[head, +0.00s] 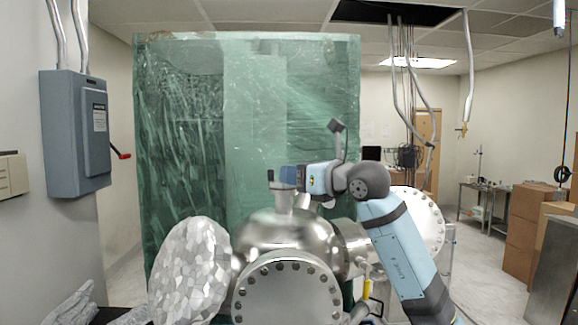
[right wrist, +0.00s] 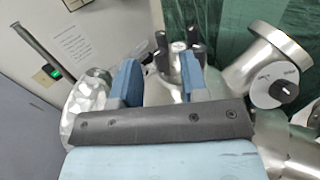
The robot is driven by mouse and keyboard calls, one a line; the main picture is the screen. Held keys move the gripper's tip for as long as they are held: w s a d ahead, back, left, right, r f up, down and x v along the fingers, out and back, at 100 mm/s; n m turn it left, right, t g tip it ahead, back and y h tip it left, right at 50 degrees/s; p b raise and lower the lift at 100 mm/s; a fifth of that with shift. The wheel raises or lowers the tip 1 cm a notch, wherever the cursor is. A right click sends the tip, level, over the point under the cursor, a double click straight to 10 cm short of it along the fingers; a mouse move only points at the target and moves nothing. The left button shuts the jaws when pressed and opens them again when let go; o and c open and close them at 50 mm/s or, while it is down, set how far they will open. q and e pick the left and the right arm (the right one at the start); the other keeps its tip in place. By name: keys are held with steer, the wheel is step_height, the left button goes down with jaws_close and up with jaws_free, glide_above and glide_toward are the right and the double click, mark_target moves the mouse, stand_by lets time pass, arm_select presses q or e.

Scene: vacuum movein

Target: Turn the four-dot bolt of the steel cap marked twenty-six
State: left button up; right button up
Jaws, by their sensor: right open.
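A steel port (right wrist: 177,62) with several dark upright posts around its top shows in the right wrist view, on the steel chamber. In the head view a narrow steel neck (head: 284,202) rises from the chamber dome (head: 280,232). My right gripper (head: 287,177) is just above this neck. In the wrist view my right gripper (right wrist: 160,70) is open, its two blue fingers apart in front of the port, with nothing seen held. No number twenty-six or four-dot mark is readable. My left gripper is not in view.
A large bolted flange (head: 288,295) faces me below the dome. A silvery faceted cover (head: 190,275) stands at its left. A side port with a black knob (right wrist: 286,89) is at the right in the wrist view. Green wrapped sheeting (head: 250,120) stands behind.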

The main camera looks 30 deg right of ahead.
steer(key=shift+x, duration=1.1)
jaws_close()
